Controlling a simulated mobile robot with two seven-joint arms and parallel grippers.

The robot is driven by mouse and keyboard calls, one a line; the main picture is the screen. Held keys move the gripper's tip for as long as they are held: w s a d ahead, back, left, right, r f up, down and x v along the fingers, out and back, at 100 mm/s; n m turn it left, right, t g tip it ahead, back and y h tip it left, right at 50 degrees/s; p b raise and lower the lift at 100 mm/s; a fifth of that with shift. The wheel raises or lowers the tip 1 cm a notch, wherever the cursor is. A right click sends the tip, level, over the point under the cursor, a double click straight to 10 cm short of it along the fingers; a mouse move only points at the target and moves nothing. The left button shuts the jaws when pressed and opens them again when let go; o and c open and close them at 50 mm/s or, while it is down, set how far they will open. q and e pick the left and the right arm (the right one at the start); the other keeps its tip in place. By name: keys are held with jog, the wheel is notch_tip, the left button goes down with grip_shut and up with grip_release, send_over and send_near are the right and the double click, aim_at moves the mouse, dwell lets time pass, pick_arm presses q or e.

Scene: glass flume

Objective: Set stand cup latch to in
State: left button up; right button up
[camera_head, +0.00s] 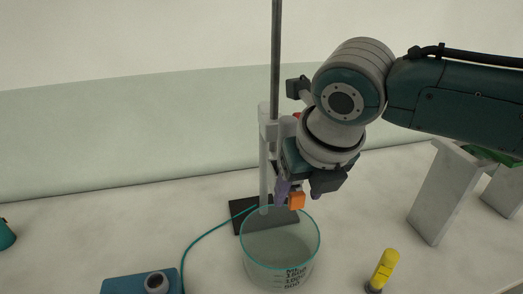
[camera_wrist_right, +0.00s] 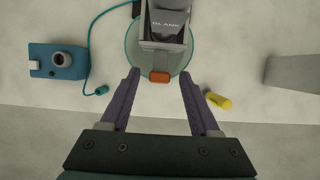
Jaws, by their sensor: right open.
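The stand has a dark upright rod (camera_head: 275,70) and a dark base plate (camera_head: 243,210). A pale clamp part (camera_head: 266,122) sits on the rod, partly hidden behind my right arm. An orange tab (camera_head: 296,200), which looks like the cup latch, shows just above the glass beaker's rim. In the wrist view the orange tab (camera_wrist_right: 160,77) is at the front end of a grey holder marked BLANK (camera_wrist_right: 166,24). My right gripper (camera_wrist_right: 160,88) is open, its purple fingers on either side of the tab, with gaps visible. My left gripper is not in view.
The glass beaker (camera_head: 280,262) stands below the tab. A teal device with a round knob (camera_head: 153,283) and cable is at front left. A pale block stand (camera_head: 440,192) is at the right.

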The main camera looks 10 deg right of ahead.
jog(key=shift+f, duration=0.2)
grip_shut()
dwell(0.5)
